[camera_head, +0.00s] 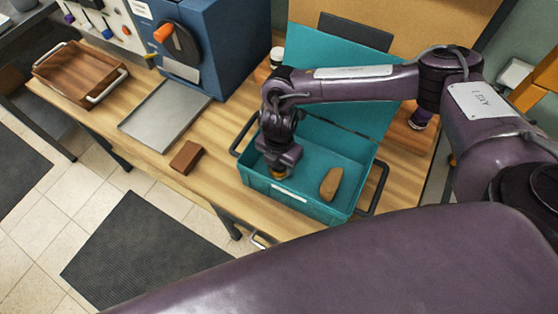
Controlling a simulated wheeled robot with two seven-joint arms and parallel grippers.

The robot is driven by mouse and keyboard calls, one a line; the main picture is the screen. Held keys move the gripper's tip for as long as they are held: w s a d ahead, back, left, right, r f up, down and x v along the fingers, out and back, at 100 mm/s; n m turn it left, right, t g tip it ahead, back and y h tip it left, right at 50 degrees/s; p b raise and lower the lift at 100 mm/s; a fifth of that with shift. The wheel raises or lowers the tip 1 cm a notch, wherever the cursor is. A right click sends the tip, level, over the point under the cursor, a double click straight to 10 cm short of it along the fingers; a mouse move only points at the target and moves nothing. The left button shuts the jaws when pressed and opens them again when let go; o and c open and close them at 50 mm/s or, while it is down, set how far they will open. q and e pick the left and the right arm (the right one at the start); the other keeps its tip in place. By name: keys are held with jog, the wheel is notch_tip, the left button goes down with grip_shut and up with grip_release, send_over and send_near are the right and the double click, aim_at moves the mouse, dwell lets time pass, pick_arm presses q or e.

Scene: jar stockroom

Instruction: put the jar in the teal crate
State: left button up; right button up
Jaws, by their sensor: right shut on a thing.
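The teal crate (330,216) stands on the wooden table with its lid (375,115) raised at the back. My right gripper (278,172) points down inside the crate's left part and is shut on the jar (278,174). Only a small amber and yellowish bit of the jar shows below the fingers. I cannot tell whether the jar touches the crate floor. A brown, rounded oblong thing (331,184) lies in the crate's right part, apart from the jar. My left gripper is not in view.
A brown block (186,157) and a grey metal tray (167,115) lie left of the crate. A blue machine (215,45) stands behind them. A brown tray with handles (80,74) is at far left.

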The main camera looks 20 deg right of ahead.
jog(key=o, duration=0.7)
jog(key=shift+f, duration=0.15)
jog(key=o, duration=0.4)
notch_tip(320, 180, up, 12)
jog(key=shift+r, duration=0.25)
